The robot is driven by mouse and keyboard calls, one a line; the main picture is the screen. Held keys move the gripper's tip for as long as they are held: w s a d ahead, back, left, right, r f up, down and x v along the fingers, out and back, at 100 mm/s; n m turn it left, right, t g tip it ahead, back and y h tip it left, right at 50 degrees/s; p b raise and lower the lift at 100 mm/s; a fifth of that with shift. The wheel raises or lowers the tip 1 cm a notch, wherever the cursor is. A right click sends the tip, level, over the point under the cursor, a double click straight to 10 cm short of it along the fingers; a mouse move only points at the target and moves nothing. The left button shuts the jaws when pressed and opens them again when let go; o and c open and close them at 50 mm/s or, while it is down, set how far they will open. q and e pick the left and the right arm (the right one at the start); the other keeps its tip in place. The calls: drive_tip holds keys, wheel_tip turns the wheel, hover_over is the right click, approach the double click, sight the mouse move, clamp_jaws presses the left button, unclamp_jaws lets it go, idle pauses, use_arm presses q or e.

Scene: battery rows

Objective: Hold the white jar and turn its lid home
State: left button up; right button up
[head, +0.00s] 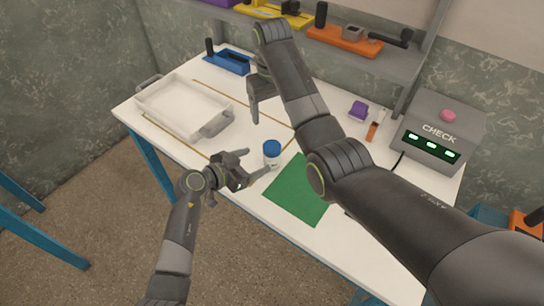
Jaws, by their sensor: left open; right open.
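The white jar (271,162) stands upright on the white table, near the left corner of the green mat. Its blue lid (272,147) is on top; I cannot tell how tightly it sits. My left gripper (257,164) is open at the jar's left, with its fingers pointing at it. One finger reaches in front of the jar's lower part. I cannot tell whether the fingers touch the jar. My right gripper (253,105) is open and empty, pointing down above the table, behind and to the left of the jar.
A green mat (301,190) lies right of the jar. A white tray (168,124) with grey handles stands at the left. A grey CHECK box (440,128), purple item (358,109) and blue holder (229,61) stand around the table. A shelf (330,45) runs behind.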

use_arm(q)
drive_tip(key=v, duration=1)
drive_tip(key=shift+s+a, duration=0.2)
drive_tip(key=shift+a, duration=0.05)
drive_tip(key=shift+r+p, duration=0.2)
drive_tip(key=shift+p, duration=0.1)
